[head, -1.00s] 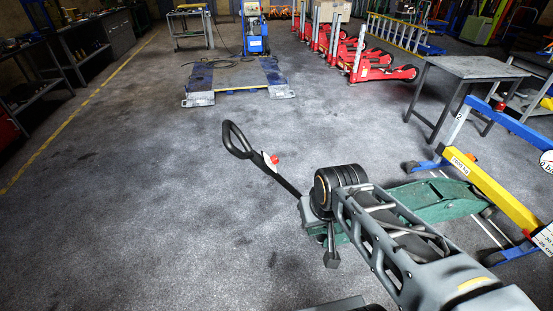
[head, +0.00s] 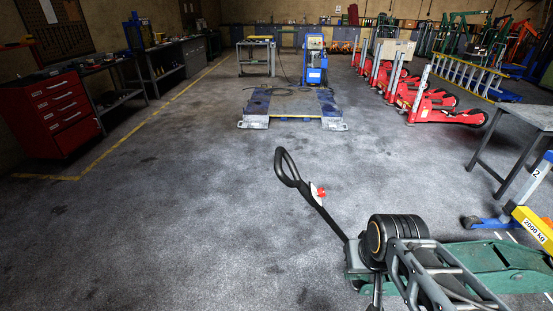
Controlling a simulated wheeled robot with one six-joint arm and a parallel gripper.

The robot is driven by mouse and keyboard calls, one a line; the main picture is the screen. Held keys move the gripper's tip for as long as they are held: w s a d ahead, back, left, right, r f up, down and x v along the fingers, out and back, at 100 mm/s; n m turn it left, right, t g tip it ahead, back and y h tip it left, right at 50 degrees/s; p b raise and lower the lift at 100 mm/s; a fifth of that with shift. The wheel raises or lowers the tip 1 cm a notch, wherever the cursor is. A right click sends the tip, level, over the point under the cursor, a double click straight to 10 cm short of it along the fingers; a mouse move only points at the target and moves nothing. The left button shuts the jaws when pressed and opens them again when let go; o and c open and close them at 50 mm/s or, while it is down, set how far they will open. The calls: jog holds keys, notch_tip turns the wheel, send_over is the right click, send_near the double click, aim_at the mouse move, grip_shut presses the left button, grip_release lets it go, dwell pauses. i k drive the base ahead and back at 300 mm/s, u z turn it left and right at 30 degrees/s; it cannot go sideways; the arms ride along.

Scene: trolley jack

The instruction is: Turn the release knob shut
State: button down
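The trolley jack (head: 510,262) is green and lies at the lower right, partly hidden behind my arm. Its black handle (head: 320,210) rises to the upper left and ends in a loop grip. A red knob (head: 320,191) with a pale part beside it sits on the handle just below the loop. My arm's dark round joint and grey link cover the area right of the handle's foot. The fingers of my gripper do not show; the end of the arm is hidden or cut off at the bottom edge. Nothing is seen touching the red knob.
A blue-and-grey lift platform (head: 293,105) stands ahead. Red jacks (head: 425,98) are lined up at right, near a grey table (head: 528,115). A yellow beam marked 2000 kg (head: 535,228) is close at right. A red drawer cabinet (head: 55,115) stands left. The floor left of the handle is clear.

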aim_at(320, 192)
jog(key=i, duration=1.1)
jog(key=u, duration=0.4)
